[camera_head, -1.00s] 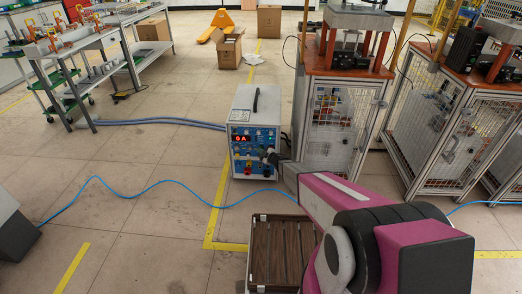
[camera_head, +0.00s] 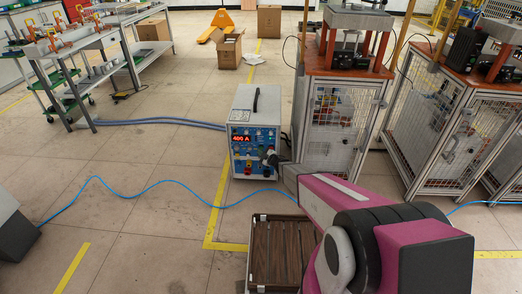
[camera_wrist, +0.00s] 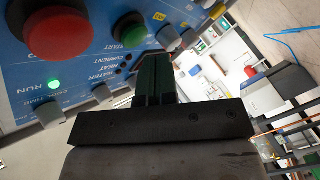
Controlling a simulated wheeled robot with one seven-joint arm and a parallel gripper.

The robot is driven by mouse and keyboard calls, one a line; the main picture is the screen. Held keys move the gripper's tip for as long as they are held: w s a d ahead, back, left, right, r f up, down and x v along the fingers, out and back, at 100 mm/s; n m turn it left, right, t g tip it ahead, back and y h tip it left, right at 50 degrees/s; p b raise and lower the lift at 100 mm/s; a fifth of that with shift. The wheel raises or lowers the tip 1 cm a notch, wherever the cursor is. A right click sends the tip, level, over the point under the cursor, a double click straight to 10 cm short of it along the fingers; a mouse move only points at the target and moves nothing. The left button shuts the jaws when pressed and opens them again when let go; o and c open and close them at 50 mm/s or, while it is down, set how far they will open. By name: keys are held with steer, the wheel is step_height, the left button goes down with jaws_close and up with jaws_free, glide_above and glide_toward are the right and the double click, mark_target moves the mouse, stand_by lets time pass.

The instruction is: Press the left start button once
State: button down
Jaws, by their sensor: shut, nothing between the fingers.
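The induction heater (camera_head: 254,125) is a pale box with a blue front panel and a lit red display (camera_head: 241,139) that appears to read 400 A. In the wrist view, a green button (camera_wrist: 129,29) beside the START label and a large red button (camera_wrist: 57,33) stand out from the panel. A small green lamp (camera_wrist: 54,84) glows by the RUN label. My gripper (camera_wrist: 155,62) is shut and empty, its tips close to the panel just below the green button. I cannot tell whether they touch it.
Several grey knobs (camera_wrist: 48,113) stick out of the panel near the fingers. A caged machine (camera_head: 335,125) stands right of the heater. A blue cable (camera_head: 150,190) crosses the floor, and a slatted crate (camera_head: 262,258) sits in front. The floor left of the heater is mostly clear.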

steer(key=s, duration=0.5)
steer(key=shift+a, duration=0.1)
stand_by(0.5)
stand_by(0.6)
